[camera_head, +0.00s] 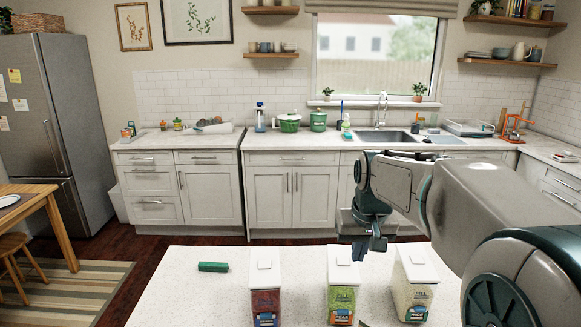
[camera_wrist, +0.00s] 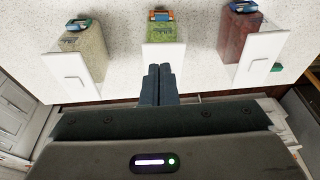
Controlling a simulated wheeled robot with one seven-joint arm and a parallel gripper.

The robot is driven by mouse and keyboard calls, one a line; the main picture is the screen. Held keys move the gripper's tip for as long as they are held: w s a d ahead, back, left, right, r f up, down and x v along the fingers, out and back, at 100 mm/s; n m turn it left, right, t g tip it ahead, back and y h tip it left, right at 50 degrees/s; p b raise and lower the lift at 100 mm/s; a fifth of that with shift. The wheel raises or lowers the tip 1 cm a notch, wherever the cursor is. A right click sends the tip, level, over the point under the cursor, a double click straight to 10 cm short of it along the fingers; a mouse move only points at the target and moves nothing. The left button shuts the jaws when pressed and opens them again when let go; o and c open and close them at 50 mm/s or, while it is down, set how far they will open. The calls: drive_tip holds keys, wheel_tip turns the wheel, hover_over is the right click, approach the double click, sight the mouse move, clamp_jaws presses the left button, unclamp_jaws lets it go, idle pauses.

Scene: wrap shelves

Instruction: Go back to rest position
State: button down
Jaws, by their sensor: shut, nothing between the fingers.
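My gripper (camera_head: 369,246) hangs above the far edge of the white speckled counter (camera_head: 190,275), behind the middle and right containers in the head view. Its fingers (camera_wrist: 158,85) are together and empty in the wrist view. Three white-lidded containers stand in a row on the counter: a dark red one (camera_head: 265,300), a green one (camera_head: 341,300) and a cream one (camera_head: 412,290). In the wrist view the fingertips point toward the green container (camera_wrist: 163,55), with the cream one (camera_wrist: 85,55) to the left and the red one (camera_wrist: 240,40) to the right.
A green block (camera_head: 213,267) lies on the counter's left part, which is otherwise clear. Behind is open wooden floor, then the back cabinets (camera_head: 290,190) with a sink (camera_head: 385,137). A fridge (camera_head: 60,110) and a wooden table (camera_head: 45,195) stand at the left.

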drive_tip(key=s, duration=0.7)
drive_tip(key=s+f, duration=0.1)
drive_tip(key=s, duration=0.2)
drive_tip(key=shift+s+a+f, duration=0.1)
drive_tip(key=shift+s, duration=0.05)
drive_tip(key=s+f, duration=0.4)
drive_tip(key=s, duration=0.6)
drive_tip(key=shift+f+t, duration=0.35)
drive_tip(key=shift+t, duration=0.05)
drive_tip(key=shift+a, duration=0.1)
